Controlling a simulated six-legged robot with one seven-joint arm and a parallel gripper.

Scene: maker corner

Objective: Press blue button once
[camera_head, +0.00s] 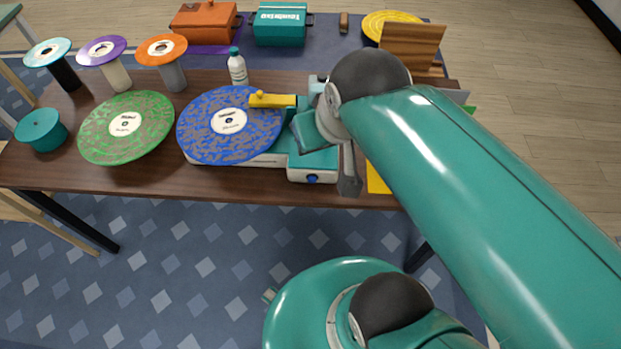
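The small round blue button (312,179) is on the front face of a white and teal turntable (312,161), near its right end. A blue speckled disc (205,125) lies on the turntable, with a yellow bar (272,100) over the disc's right edge. My gripper (348,187) hangs downward just right of the button, near the table's front edge. A gap shows between it and the button in the picture. Its fingers are small and partly merged, so their opening is unclear. My arm hides what lies behind it.
A green speckled disc (125,128), a teal spool (40,130) and several disc-topped stands are on the left of the brown table (225,188). A white bottle (238,68) stands behind the turntable. A yellow item (377,180) lies right of my gripper. Patterned carpet is clear in front.

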